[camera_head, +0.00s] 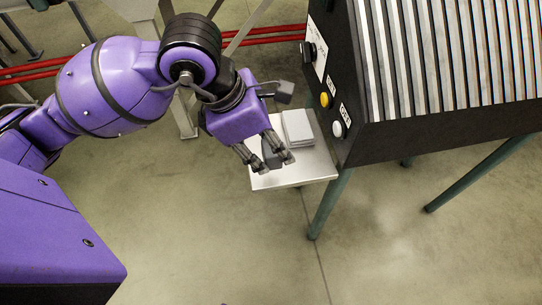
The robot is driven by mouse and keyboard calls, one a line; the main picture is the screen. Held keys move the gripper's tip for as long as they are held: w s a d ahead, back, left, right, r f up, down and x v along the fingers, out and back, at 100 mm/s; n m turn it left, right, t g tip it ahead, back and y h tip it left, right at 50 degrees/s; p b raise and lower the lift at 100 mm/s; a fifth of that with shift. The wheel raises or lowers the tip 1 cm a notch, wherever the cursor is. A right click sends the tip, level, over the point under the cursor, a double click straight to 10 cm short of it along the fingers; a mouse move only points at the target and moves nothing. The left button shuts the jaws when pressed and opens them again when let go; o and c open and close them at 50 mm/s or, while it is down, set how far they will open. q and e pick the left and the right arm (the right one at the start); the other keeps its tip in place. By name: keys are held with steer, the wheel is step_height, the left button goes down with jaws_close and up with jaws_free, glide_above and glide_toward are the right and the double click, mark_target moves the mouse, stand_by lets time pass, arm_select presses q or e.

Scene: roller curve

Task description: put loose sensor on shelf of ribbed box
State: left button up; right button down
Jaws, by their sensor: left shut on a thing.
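The ribbed box (430,145) is a large black housing with a ribbed metal top at the upper right. Its pale shelf (310,172) sticks out from its left side. My left gripper (272,161) is over the left part of the shelf, fingers pointing down. It is shut on a small dark grey piece, which looks like the sensor (270,153), partly hidden by the fingers. I cannot tell whether the piece touches the shelf. My right gripper is not in view.
A light grey block (297,127) lies on the shelf, close to the right of my left gripper. The box's side panel has a black switch, a yellow button (325,100) and a white button (338,129). Green legs (329,205) stand below. Red pipes (270,35) run behind.

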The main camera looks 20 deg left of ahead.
mark_target(264, 139)
arm_select(q)
steer(key=shift+w+a+f, duration=0.2)
steer(key=shift+w+f, duration=0.45)
steer(key=shift+f, duration=0.05)
steer(key=shift+w+a+f, duration=0.15)
steer(key=shift+w+f, duration=0.2)
steer(key=shift+f, duration=0.15)
step_height(264, 139, down, 3)
steer(key=shift+r+b, duration=0.15)
steer(key=shift+b, duration=0.35)
steer(key=shift+w+f, duration=0.1)
steer(key=shift+f, duration=0.3)
steer(key=o, duration=1.2)
steer(key=shift+c, duration=0.2)
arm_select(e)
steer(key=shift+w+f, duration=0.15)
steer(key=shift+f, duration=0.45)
